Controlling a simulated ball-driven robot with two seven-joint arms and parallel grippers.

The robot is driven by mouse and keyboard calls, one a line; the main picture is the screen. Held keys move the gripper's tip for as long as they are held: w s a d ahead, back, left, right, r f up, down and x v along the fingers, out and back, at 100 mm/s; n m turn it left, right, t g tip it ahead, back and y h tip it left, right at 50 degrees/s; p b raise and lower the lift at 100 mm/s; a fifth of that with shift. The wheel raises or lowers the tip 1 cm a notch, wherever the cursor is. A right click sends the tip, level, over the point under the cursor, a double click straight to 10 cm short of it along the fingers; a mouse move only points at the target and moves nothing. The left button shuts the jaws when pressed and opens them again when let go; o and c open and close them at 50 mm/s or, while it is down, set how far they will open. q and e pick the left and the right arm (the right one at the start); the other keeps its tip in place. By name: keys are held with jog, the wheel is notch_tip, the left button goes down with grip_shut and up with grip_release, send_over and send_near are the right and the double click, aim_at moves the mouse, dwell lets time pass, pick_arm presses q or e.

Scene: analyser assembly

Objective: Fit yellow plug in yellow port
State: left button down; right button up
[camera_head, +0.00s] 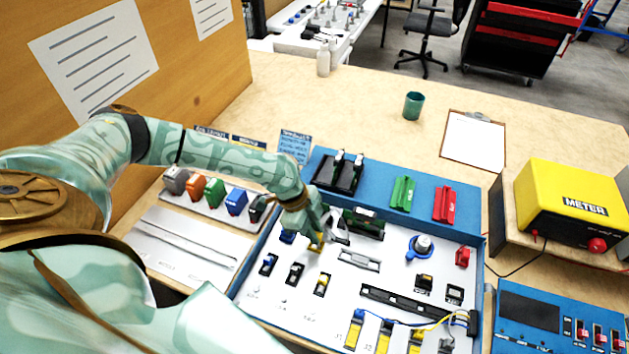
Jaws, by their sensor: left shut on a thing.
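My left gripper (317,239) reaches in from the left and points down over the board. It is shut on the yellow plug (316,246), of which only a small yellow part shows between and below the fingers. A small black port with yellow in it (321,285) sits on the white panel, a little nearer than the gripper and slightly right. The plug appears apart from this port. The fingers hide most of the plug, and I cannot tell its exact height above the panel. My right gripper is not in view.
A blue port (268,264) and a black port (295,273) stand beside the yellow one. A rack at left holds several coloured plugs (236,201). A green module (363,223) stands close right of the gripper. Wires and yellow-topped parts (354,330) lie at the front. A yellow meter (570,200) stands at right.

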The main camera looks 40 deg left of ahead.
pick_arm(q)
jog(key=shift+f, duration=0.15)
dwell(0.4)
jog(key=shift+f+b, duration=0.35)
jog(key=shift+f, duration=0.2)
jog(key=shift+f, duration=0.4)
dwell(0.5)
jog(key=c, duration=1)
grip_release()
notch_tip(320, 180, up, 7)
jog(key=p, duration=0.6)
jog(key=shift+r, duration=0.1)
